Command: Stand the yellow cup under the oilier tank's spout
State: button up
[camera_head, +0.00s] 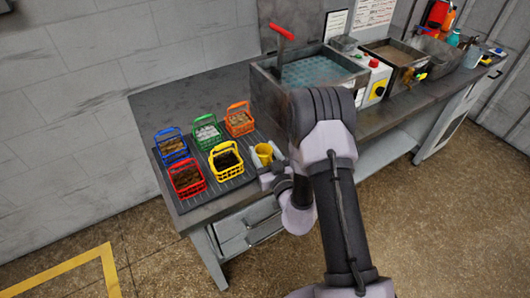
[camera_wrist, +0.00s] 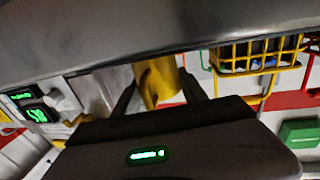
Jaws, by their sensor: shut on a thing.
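The yellow cup (camera_head: 264,151) is at the right end of the basket rack, beside the sink-like tank. In the wrist view the cup (camera_wrist: 158,82) sits between my two fingers. My gripper (camera_head: 267,168) is shut on it; its fingers also show in the wrist view (camera_wrist: 160,94). I cannot tell whether the cup touches the surface. A tank with brownish contents (camera_head: 393,51) stands farther right on the bench, with a brass-coloured fitting (camera_head: 407,79) at its front. I cannot tell whether that fitting is the oilier tank's spout.
Several coloured baskets, including a yellow one (camera_head: 226,163), stand left of my gripper on a dark rack (camera_head: 213,192). A tank of bluish liquid (camera_head: 318,70) with a red-handled tool (camera_head: 282,37) is behind my arm. A control box (camera_head: 376,82) and bottles stand farther right.

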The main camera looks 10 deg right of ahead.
jog(key=o, duration=1.5)
jog(key=shift+d+f, duration=0.1)
jog(key=shift+o, duration=0.2)
